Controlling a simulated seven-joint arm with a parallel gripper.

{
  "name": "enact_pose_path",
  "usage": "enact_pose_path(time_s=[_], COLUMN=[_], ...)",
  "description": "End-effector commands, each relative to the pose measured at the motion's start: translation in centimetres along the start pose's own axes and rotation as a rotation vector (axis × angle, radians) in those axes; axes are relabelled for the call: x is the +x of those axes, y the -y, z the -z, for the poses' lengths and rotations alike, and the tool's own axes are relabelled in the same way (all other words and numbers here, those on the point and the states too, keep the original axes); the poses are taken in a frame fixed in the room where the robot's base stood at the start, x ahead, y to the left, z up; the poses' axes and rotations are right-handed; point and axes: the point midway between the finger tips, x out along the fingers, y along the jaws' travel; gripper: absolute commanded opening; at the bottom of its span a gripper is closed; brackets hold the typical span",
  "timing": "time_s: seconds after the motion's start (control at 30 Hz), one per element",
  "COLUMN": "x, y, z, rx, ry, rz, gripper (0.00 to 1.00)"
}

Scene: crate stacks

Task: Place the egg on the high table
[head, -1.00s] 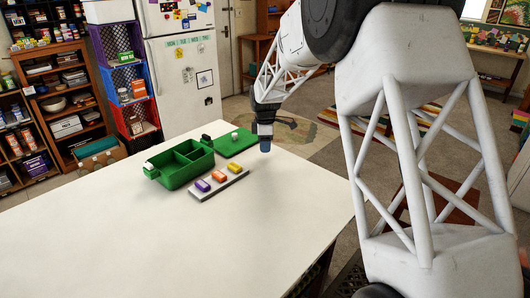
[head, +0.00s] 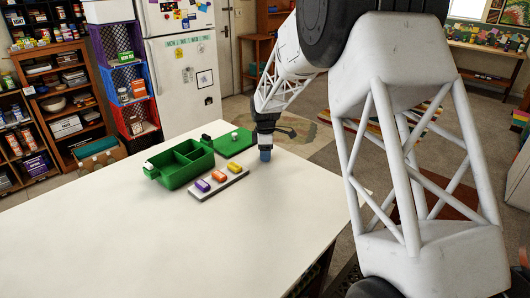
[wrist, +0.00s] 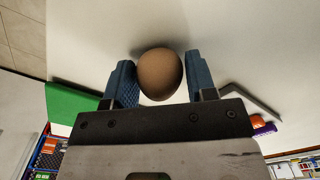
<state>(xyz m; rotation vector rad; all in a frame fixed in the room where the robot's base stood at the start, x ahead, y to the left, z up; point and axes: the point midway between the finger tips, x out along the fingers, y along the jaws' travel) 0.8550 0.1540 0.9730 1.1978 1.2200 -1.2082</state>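My gripper (head: 265,154) points down, low over the white table (head: 250,225), near its far right edge. In the wrist view, a brown egg (wrist: 160,74) is between the two blue fingers of my gripper (wrist: 162,85). The fingers are spread on either side of it, with a thin gap at the right finger; contact at the left finger is unclear. The egg is hidden by the fingers in the head view. I cannot tell which surface is the high table.
A green divided tray (head: 160,179) and a green board (head: 245,146) with a small white knob stand left of my gripper. A grey strip (head: 236,178) carries purple, orange and yellow blocks. The table's near part is clear. Shelves, crates and a fridge stand behind.

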Motion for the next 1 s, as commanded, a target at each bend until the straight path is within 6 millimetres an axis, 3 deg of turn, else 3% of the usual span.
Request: enact_pose_path(time_s=[0.03,0.1,0.57,0.77,1.0], x=[0.0,0.0,-0.5,-2.3,-5.9], y=[0.0,0.0,0.0,0.0,0.0], z=[0.0,0.0,0.0,0.0,0.0], rx=[0.000,0.000,0.000,0.000,0.000], ry=[0.000,0.000,0.000,0.000,0.000], rz=[0.000,0.000,-0.001,-0.002,-0.003], gripper=[0.59,0.70,0.70,0.70,0.70])
